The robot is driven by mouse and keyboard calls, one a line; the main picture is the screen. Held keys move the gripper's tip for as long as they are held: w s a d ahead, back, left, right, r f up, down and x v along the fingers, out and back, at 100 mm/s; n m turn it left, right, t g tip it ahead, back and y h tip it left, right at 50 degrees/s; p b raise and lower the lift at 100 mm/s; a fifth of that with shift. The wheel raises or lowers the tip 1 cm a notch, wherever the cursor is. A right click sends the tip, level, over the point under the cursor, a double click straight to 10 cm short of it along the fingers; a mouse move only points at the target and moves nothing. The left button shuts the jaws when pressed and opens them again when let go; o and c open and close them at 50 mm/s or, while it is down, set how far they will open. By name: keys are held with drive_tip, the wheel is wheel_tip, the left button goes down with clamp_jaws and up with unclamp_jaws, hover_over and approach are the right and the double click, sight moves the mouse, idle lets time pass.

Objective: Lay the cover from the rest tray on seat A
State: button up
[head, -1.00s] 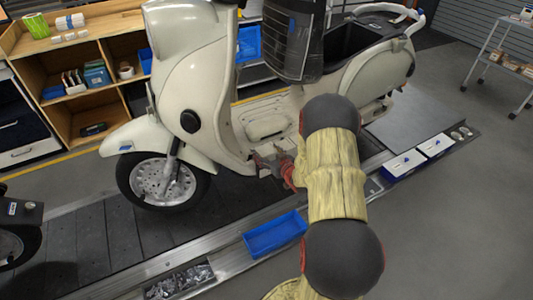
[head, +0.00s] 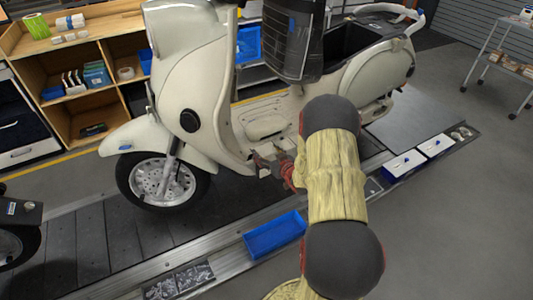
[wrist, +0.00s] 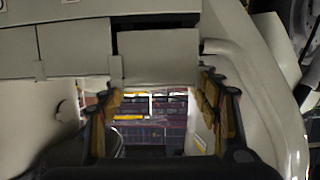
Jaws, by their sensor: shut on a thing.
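In the wrist view a flat pale grey plate, seemingly the cover (wrist: 160,62), sits between the fingertips of my gripper (wrist: 160,86). My gripper is shut on it. A dark opening (wrist: 158,20) lies just beyond the plate's far edge; I cannot tell whether it is seat A. Similar flat panels (wrist: 75,48) lie to its left. In the head view my gripper (head: 268,164) is low at the cream scooter's (head: 185,75) footboard, left of my arm. The cover is too small to make out there. I cannot identify the rest tray.
The scooter stands on a dark slat conveyor (head: 85,240). A blue bin (head: 275,235) and a tray of metal parts (head: 180,281) lie along its near edge. White-topped boxes (head: 404,165) stand at right. A wooden shelf (head: 70,50) is behind. The grey floor at lower right is clear.

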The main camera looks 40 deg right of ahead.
drive_tip(key=shift+s+a+f, duration=0.2)
drive_tip(key=shift+s+f, duration=0.05)
drive_tip(key=shift+f, duration=0.35)
drive_tip(key=shift+s+a+f, duration=0.2)
drive_tip(key=shift+s+f, duration=0.05)
drive_tip(key=shift+f, duration=0.3)
drive_tip(key=o, duration=1.4)
drive_tip(key=shift+w, duration=0.15)
drive_tip(key=shift+s+r, duration=0.1)
drive_tip(key=shift+s, duration=0.3)
drive_tip(key=s+r, duration=0.1)
drive_tip(key=s, duration=0.1)
drive_tip(key=s+r, duration=0.1)
drive_tip(key=s+a+r, duration=0.1)
drive_tip(key=s+r, duration=0.1)
drive_tip(key=shift+s+r, duration=0.1)
drive_tip(key=shift+s, duration=0.25)
